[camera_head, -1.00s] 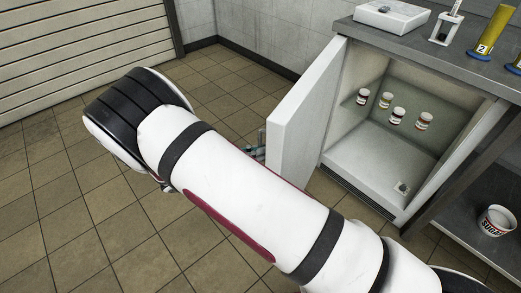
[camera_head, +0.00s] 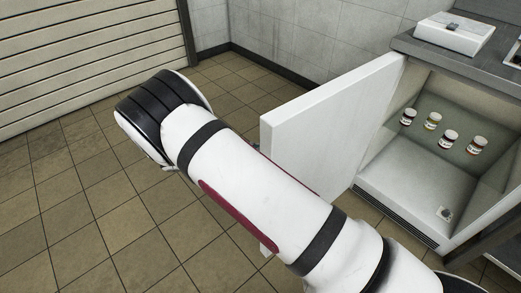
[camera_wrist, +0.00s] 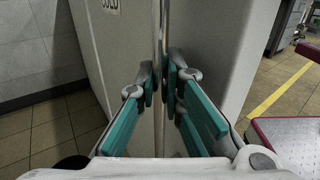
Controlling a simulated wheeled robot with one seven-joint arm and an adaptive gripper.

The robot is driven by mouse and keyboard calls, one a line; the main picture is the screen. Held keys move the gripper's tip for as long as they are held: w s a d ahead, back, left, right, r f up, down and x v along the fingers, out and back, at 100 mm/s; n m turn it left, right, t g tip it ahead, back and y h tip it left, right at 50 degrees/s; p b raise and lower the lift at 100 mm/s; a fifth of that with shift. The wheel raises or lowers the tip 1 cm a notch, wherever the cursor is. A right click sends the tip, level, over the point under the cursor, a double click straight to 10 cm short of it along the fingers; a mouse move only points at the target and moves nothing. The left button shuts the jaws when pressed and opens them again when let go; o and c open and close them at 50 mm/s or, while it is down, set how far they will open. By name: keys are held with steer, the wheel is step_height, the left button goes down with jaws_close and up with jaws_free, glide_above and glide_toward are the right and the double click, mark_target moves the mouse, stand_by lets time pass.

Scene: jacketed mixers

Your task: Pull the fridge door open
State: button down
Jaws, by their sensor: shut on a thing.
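The white fridge door (camera_head: 325,125) stands open in the head view, swung out to the left of the fridge (camera_head: 400,190). The lit inside of the fridge holds several small jars (camera_head: 448,138). In the wrist view my gripper (camera_wrist: 160,82) is shut on the thin upright door handle (camera_wrist: 161,35), with its teal-padded fingers on either side of it. The white door face (camera_wrist: 215,45) fills the middle of the wrist view. In the head view my arm covers the lower part of the door and hides the gripper.
A grey counter (camera_head: 430,57) above the fridge carries a white device (camera_head: 455,36). The tiled floor (camera_head: 70,200) to the left is clear, with a slatted shutter (camera_head: 80,55) behind it. A yellow floor line (camera_wrist: 280,92) shows in the wrist view.

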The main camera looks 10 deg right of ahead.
steer(key=shift+w, duration=0.1)
steer(key=c, duration=1.7)
jaws_free()
steer(key=shift+d, duration=0.1)
steer(key=a, duration=1.2)
